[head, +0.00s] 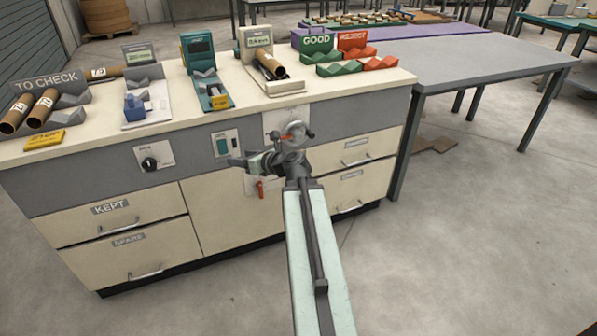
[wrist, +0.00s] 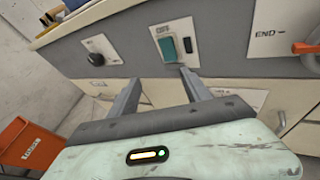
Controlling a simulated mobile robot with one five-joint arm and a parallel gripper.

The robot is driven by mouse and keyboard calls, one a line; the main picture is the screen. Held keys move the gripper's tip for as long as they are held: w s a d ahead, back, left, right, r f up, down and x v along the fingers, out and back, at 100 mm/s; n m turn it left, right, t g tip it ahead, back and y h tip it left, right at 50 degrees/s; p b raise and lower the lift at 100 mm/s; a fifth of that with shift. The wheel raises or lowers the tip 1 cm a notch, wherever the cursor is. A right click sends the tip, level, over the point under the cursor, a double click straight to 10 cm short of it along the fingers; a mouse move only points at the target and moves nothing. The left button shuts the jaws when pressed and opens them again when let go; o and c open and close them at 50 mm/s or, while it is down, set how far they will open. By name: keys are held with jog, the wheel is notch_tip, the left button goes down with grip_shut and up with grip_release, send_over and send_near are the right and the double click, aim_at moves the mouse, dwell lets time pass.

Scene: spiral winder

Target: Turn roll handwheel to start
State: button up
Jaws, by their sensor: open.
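The roll handwheel (head: 294,127) is on a white plate on the front of the cream and grey bench, partly hidden behind my arm in the head view. The start mark is not visible. My gripper (head: 236,161) is left of and below the handwheel, apart from it. In the wrist view its two fingers (wrist: 157,84) are spread and empty, below the teal switch.
A teal rocker switch (head: 222,147) and a black knob (head: 150,161) are left of the handwheel. A red lever (head: 261,188) hangs below. Drawers with handles (head: 145,272) fill the lower front. Tubes and stands crowd the bench top.

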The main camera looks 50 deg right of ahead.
jog(key=s+d+f+m+t+h+b, duration=0.1)
jog(key=s+d+f+m+h+b, duration=0.15)
jog(key=d+m, duration=0.4)
jog(key=s+d+f+m+t+h+b, duration=0.1)
jog(key=s+d+m+h+b, duration=0.3)
jog(key=d, duration=0.4)
jog(key=m+h, duration=0.2)
jog(key=m, duration=0.6)
send_near(299, 139)
jog(key=shift+n+y, duration=0.25)
jog(key=shift+n, duration=0.1)
jog(key=x, duration=0.9)
jog(key=shift+r, duration=0.2)
jog(key=c, duration=1.2)
jog(key=shift+a, duration=0.1)
grip_shut()
